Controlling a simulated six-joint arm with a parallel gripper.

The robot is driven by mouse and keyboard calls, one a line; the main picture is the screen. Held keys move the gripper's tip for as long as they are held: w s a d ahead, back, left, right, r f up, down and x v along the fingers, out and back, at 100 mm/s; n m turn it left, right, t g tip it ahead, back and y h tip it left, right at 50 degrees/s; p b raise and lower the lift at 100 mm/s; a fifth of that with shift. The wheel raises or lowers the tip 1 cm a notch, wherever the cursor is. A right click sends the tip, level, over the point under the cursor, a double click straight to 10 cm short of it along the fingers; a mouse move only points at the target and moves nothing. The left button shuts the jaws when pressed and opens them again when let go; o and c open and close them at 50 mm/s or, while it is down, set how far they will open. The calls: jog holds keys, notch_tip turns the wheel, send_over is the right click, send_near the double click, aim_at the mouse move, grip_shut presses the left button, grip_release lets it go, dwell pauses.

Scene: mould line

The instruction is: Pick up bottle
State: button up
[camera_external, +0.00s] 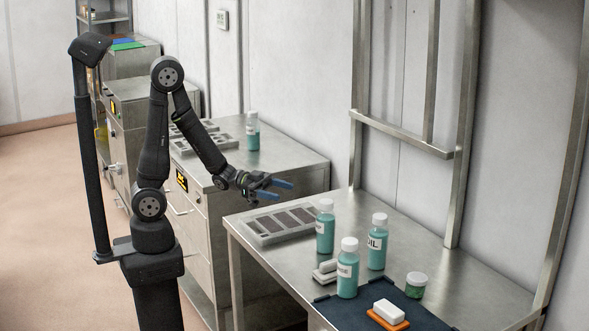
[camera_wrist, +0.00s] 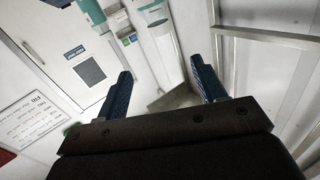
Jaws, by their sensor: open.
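Three teal bottles with white caps stand upright on the near steel table: a left bottle (camera_external: 325,228), a right bottle (camera_external: 377,245) and a front bottle (camera_external: 347,272). Another teal bottle (camera_external: 252,131) stands on the cabinet top behind. My gripper (camera_external: 285,190) is open and empty, in the air left of the table bottles and above the grey mould tray. Its blue fingers also show apart in the wrist view (camera_wrist: 166,88), with nothing between them but background. No table bottle can be made out in the wrist view.
A grey mould tray (camera_external: 252,237) lies at the table's left end. A metal frame (camera_external: 400,132) rises behind the table.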

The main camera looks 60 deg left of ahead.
jog(key=f, duration=0.2)
send_near(326, 207)
jog(key=shift+n, duration=0.3)
jog(key=x, duration=0.3)
jog(key=w+x, duration=0.1)
jog(key=x, duration=0.2)
jog(key=a+f+x, duration=0.1)
jog(key=x, duration=0.2)
jog(key=shift+w+d, duration=0.1)
jog(key=shift+w, duration=0.25)
grip_shut()
